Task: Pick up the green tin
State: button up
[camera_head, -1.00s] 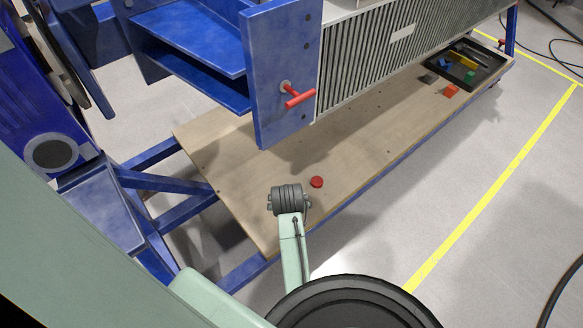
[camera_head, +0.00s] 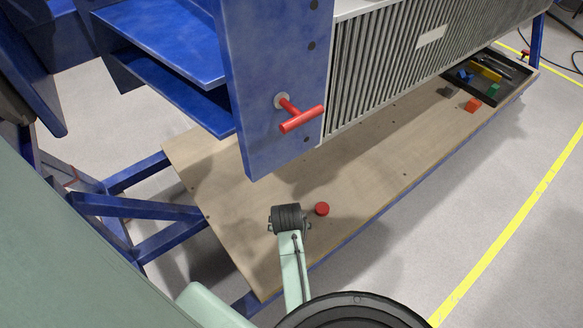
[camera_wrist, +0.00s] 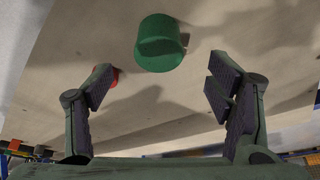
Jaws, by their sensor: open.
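The green tin (camera_wrist: 160,43) stands out in the wrist view, at upper middle, on a pale wooden board (camera_wrist: 60,45). My gripper (camera_wrist: 161,72) is open and empty, one finger on each side of the picture. The tin shows beyond the fingertips, between their lines and apart from both. In the head view I cannot make out the tin; the end of my arm may hide it. My fingers cannot be made out there either.
A red round piece (camera_head: 322,208) lies on the board near my arm, partly behind the left finger in the wrist view. A blue frame with a red T-handle (camera_head: 301,119) overhangs the board. A black tray (camera_head: 496,95) and small blocks (camera_head: 473,105) lie far right.

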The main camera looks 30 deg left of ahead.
jog(key=x, duration=0.8)
jog(key=shift+f, duration=0.3)
jog(key=shift+c, duration=0.5)
jog(key=c, duration=1.3)
jog(key=shift+w+r, duration=0.1)
